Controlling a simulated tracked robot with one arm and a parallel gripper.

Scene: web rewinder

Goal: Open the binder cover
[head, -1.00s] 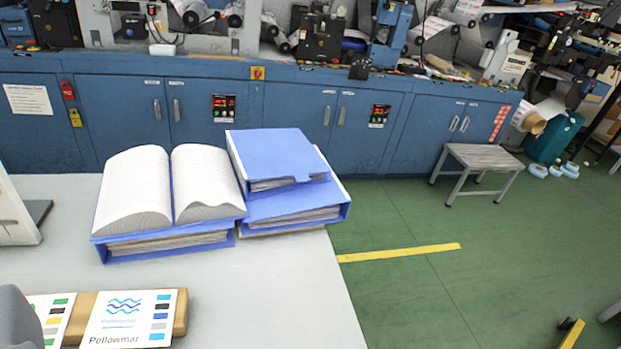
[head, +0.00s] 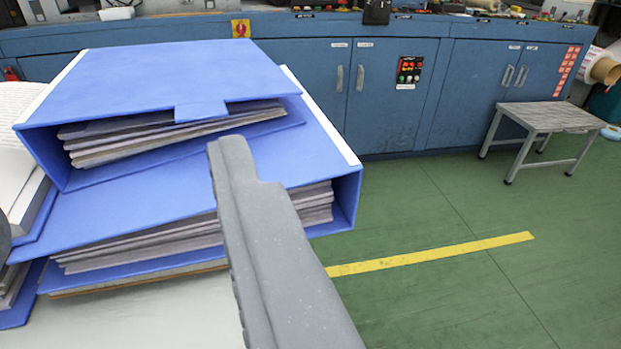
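A blue binder (head: 180,75) lies flat on top of a pile, with its cover closed and a small tab (head: 200,110) hanging over its front edge. Grey page stacks show in its open front side. My gripper (head: 116,190) is open in front of it. One long grey finger rises up the middle, its tip just below and right of the tab in the picture. Only a sliver of the other finger shows at the left edge. Nothing is held between them. I cannot tell whether the finger touches the binder.
A second blue binder (head: 345,195) lies beneath, offset to the right. An open book (head: 18,150) is at the left edge. A grey table (head: 150,320) is below. Blue cabinets (head: 390,120) stand behind; a grey stool (head: 550,117) and green floor with a yellow line (head: 430,254) are right.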

